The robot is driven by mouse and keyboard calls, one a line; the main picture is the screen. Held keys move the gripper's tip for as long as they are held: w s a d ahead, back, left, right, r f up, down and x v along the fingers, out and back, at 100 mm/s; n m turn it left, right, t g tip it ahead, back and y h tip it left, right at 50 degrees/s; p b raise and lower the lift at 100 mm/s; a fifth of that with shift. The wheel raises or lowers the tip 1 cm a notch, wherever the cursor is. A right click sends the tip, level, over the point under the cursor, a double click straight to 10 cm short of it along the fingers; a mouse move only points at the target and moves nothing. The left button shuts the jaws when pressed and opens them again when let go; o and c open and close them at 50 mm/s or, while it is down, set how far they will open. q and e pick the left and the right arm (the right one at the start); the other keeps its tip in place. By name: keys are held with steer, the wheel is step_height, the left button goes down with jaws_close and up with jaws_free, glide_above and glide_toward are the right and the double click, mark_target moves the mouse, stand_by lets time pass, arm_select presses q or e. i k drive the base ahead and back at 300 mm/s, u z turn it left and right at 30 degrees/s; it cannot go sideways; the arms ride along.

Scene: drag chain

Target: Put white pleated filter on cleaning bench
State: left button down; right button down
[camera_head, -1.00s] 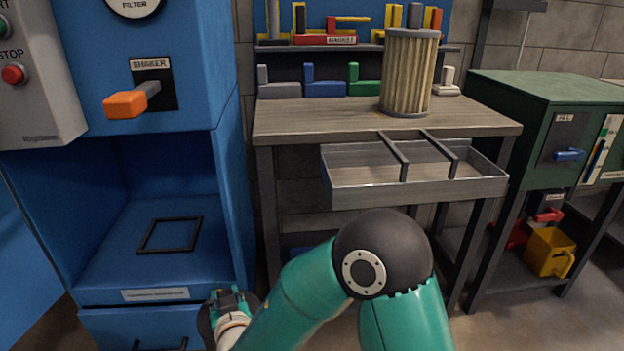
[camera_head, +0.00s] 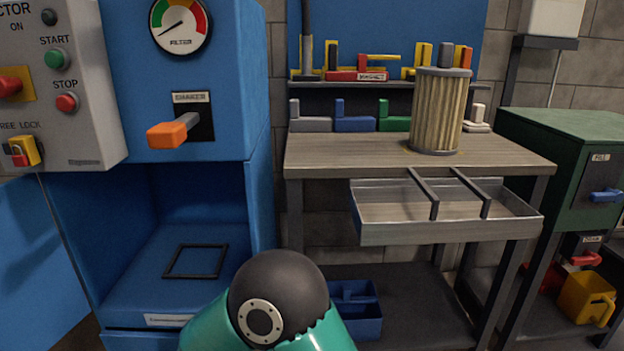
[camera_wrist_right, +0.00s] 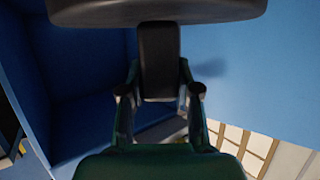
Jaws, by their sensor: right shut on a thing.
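The pleated filter (camera_head: 437,112) is a tan, upright cylinder with grey end rims. It stands on the right half of the wooden-topped bench (camera_head: 340,155), with no gripper at it. In the right wrist view my right gripper (camera_wrist_right: 160,95) is shut on a dark upright piece (camera_wrist_right: 159,55) below a wide dark slab. Blue walls surround it, and I cannot tell which part this is. In the head view a teal arm link of mine with a dark joint shows at the bottom, its gripper out of sight. My left gripper is not in view.
A shallow tray (camera_head: 400,234) with two dark bars juts from the bench front. A green cabinet (camera_head: 570,120) stands right.

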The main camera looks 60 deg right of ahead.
mark_target(354, 147)
steer(key=k, duration=1.8)
steer(key=z, duration=0.85)
steer(key=i, duration=1)
steer(key=u, duration=0.05)
